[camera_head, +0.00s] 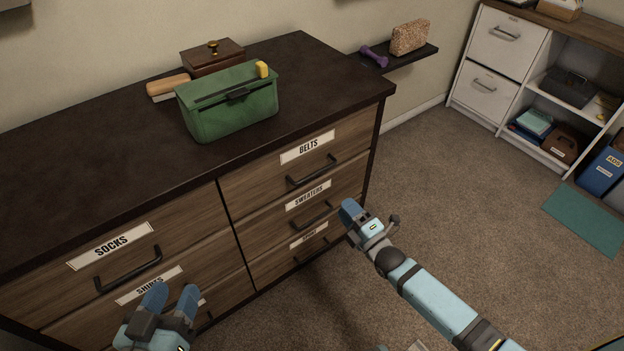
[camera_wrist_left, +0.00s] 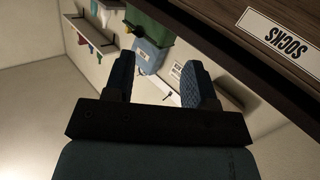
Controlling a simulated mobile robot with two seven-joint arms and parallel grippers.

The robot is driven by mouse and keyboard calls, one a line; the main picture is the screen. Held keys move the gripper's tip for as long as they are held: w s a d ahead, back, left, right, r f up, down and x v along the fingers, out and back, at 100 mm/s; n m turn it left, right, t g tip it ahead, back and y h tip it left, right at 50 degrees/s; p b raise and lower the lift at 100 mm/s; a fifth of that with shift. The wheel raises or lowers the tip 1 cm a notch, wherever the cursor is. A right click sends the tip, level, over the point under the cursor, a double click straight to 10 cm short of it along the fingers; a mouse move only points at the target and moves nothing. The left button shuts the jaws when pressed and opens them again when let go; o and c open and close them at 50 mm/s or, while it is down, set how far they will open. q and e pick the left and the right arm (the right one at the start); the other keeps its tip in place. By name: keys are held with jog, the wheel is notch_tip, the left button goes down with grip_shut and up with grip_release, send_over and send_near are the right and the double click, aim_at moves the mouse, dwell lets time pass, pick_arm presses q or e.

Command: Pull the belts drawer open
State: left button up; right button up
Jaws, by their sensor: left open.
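The belts drawer (camera_head: 270,178) is the top drawer of the right column of the wooden dresser. It sits flush with the front, under a white BELTS label (camera_head: 307,147), with a dark bar handle (camera_head: 311,171). My left gripper (camera_head: 173,294) is open and empty in front of the shirts drawer, well left of and below the belts handle. Its spread blue fingers also show in the left wrist view (camera_wrist_left: 158,82). My right gripper (camera_head: 352,214) is near the dresser's right front edge, below and right of the belts handle. Its jaw opening is not clear.
A green box (camera_head: 230,105), a brown wooden box (camera_head: 212,58) and a brush (camera_head: 168,86) stand on the dresser top. The sweaters drawer (camera_head: 285,218) is below the belts drawer. The socks drawer (camera_head: 130,260) is to its left. Carpet (camera_head: 450,175) lies clear to the right.

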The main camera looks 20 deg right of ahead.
aim_at(317, 173)
pick_arm(q)
notch_tip(317, 173, up, 6)
jog(key=d+t+h+b, duration=0.2)
jog(key=b, duration=0.1)
jog(key=shift+t, duration=0.3)
pick_arm(e)
jog(key=x, duration=1.3)
jog(key=shift+w+r, duration=0.1)
jog(key=shift+w, duration=0.1)
pick_arm(q)
jog(key=shift+d, duration=0.1)
pick_arm(e)
grip_shut()
